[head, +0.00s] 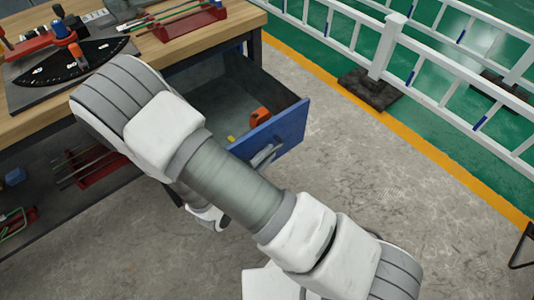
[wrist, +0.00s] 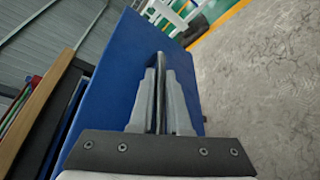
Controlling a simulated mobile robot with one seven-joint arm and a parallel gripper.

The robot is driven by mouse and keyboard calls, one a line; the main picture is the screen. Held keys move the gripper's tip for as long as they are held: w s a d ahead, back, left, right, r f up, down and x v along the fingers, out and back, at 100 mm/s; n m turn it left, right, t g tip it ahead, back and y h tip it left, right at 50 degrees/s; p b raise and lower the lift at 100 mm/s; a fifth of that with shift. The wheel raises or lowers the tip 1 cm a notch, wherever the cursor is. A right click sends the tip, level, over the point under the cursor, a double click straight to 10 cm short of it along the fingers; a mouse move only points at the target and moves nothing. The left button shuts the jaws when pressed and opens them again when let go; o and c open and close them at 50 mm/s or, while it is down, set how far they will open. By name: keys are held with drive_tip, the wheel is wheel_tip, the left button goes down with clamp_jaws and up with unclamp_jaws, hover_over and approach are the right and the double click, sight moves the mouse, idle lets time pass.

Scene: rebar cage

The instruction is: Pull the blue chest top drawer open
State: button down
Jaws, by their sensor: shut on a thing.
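The blue drawer (head: 285,130) stands pulled out from under the wooden bench top in the head view. Its grey inside shows, with an orange item (head: 260,116) and a small yellow item (head: 231,139) in it. Its grey handle (head: 265,155) is on the blue front, partly hidden by my arm. In the wrist view the blue front (wrist: 113,90) fills the middle. My gripper (wrist: 160,80) is shut on the handle, which shows as a thin bar between the two fingers. In the head view my arm hides most of the gripper.
The wooden bench (head: 225,30) carries a dial plate (head: 70,68) and a red rack (head: 190,22). Another red rack (head: 100,165) is on the lower shelf. A white railing (head: 390,45) with a dark foot stands at the right. Bare concrete floor (head: 370,180) lies before the drawer.

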idle(0.3)
drive_tip(key=c, duration=0.9)
unclamp_jaws()
drive_tip(key=shift+s+a, duration=0.1)
drive_tip(key=p+v, duration=0.2)
drive_tip(key=v, duration=1.5)
drive_tip(key=shift+s+r+p, duration=0.1)
drive_tip(key=shift+s+p, duration=0.05)
drive_tip(key=shift+p, duration=0.2)
